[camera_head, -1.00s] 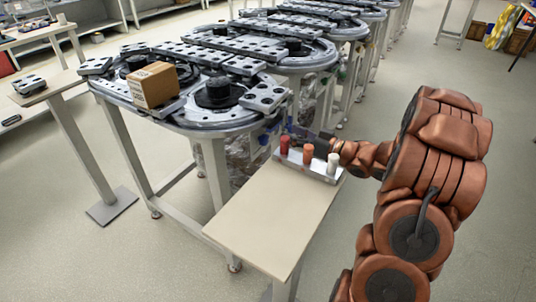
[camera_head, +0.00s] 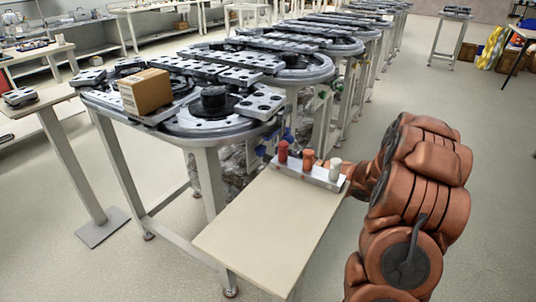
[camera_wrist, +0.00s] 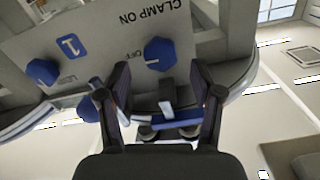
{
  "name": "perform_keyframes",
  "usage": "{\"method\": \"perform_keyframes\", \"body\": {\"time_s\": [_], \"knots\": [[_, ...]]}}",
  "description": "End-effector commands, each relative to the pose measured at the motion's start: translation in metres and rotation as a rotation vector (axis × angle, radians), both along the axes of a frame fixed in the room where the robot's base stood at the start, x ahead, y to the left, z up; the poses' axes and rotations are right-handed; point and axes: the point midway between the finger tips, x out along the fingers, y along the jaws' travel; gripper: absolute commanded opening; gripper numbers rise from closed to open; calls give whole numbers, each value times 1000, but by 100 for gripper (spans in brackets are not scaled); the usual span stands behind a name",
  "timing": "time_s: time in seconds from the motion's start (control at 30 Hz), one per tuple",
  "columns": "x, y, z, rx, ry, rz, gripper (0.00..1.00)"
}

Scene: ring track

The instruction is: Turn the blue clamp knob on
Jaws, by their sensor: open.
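The blue clamp knob (camera_wrist: 159,54) is on a light grey panel (camera_wrist: 110,42) in the wrist view, beside upside-down lettering that reads "CLAMP ON" and "OFF". My gripper (camera_wrist: 159,70) is open, its two dark fingers apart on either side of the knob's position in the picture. The knob appears just beyond the fingertips; I cannot tell whether either finger touches it. A second blue knob (camera_wrist: 42,72) is at the left of the panel, near a blue square marked "1" (camera_wrist: 69,45). In the head view the gripper and the knob are hidden.
A beige table (camera_head: 270,230) carries a holder (camera_head: 318,178) with red (camera_head: 283,152), orange (camera_head: 308,160) and white (camera_head: 335,169) pieces close to my arm. The ring track (camera_head: 210,122) stands behind, with a cardboard box (camera_head: 145,91) on it. Open floor lies to the right.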

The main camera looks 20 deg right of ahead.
Motion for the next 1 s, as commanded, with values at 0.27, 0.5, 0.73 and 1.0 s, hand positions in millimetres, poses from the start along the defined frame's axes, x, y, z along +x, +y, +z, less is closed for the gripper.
{"method": "perform_keyframes", "body": {"time_s": [0.27, 0.5, 0.73, 1.0], "knots": [[19, 13, 1, 0, -3, 2, 66], [23, 16, 0, 0, -2, 2, 66], [23, 16, 0, 0, 0, 2, 60], [23, 16, 0, 0, 0, 2, 32]]}}
